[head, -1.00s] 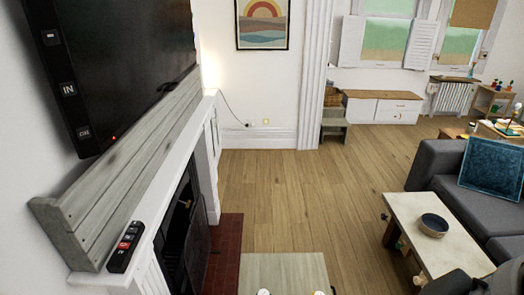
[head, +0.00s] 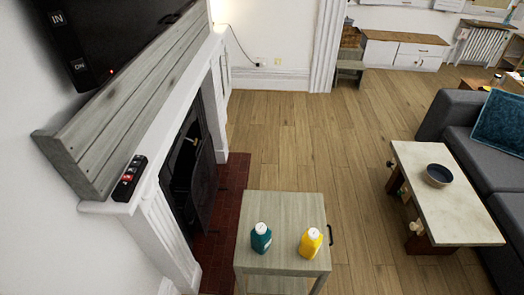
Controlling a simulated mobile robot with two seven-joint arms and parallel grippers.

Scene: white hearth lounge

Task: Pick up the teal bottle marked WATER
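A teal bottle (head: 261,239) with a white cap stands upright on the top of a small grey-wood side table (head: 285,207), near its front left. Any lettering on it is too small to read. A yellow bottle (head: 311,243) with a white cap stands upright to its right, a short gap apart. Neither of my grippers shows in the head view.
A white fireplace (head: 157,215) with a red brick hearth (head: 227,196) lies left of the side table. A black remote (head: 130,178) rests on the mantel. A coffee table (head: 447,193) with a dark bowl (head: 438,175) and a grey sofa (head: 468,142) stand right. Wood floor (head: 290,140) is clear beyond.

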